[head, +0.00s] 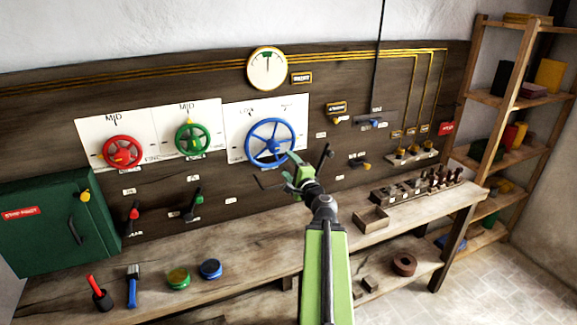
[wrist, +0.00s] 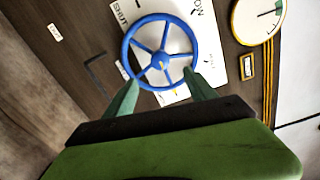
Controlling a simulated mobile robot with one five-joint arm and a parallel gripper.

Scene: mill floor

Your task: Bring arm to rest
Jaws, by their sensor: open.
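My gripper (head: 294,177) is at the end of my green arm, raised above the workbench in front of the panel. In the wrist view its two green fingers (wrist: 160,92) stand apart with nothing between them. The blue handwheel (head: 269,143) is on the panel just behind and left of the gripper in the head view. In the wrist view the blue wheel (wrist: 160,52) lies ahead of the fingertips. The fingertips overlap its lower rim in the picture; whether they touch it I cannot tell.
A red wheel (head: 122,152) and a green wheel (head: 192,138) sit left on the panel, with levers below. A gauge (head: 267,68) is above. The bench (head: 250,245) carries a green cabinet (head: 60,222), loose tools and a long block rack (head: 418,188). Shelves (head: 500,100) stand right.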

